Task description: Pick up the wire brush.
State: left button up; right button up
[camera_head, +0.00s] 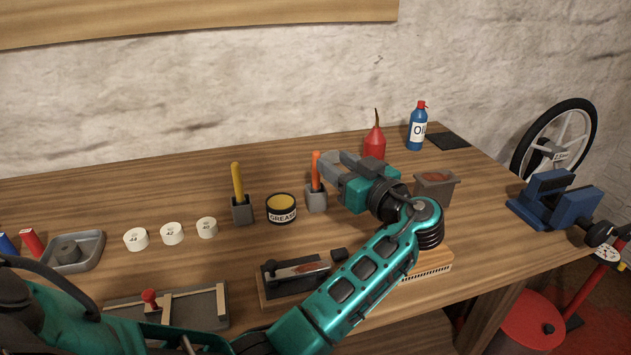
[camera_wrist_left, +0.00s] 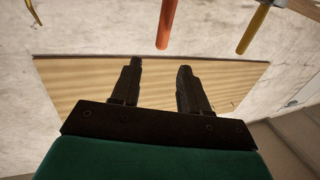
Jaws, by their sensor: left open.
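My left gripper (camera_head: 328,168) is open above the bench, with its fingertips close to the orange handle (camera_head: 315,170), which stands upright in a small grey block. In the left wrist view the open fingers (camera_wrist_left: 158,80) are empty, and the orange handle (camera_wrist_left: 168,22) is beyond them. A light wooden piece with a row of fine bristle-like lines (camera_head: 428,264) lies at the bench's front, partly behind my left forearm. It looks most like the wire brush, but I cannot be sure. The gripper is well behind it and apart from it.
A yellow handle (camera_head: 238,182) in a block and a grease tin (camera_head: 282,209) stand left of the gripper. A red oil can (camera_head: 375,143) is just behind it. A grey box (camera_head: 436,188) and blue vice (camera_head: 560,203) are to the right. Bench between box and vice is clear.

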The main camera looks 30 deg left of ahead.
pick_arm(q)
jog(key=f, duration=0.2)
jog(key=p, duration=0.1)
send_over(316, 188)
jog(key=shift+w+a, duration=0.25)
jog(key=shift+w, duration=0.1)
grip_shut()
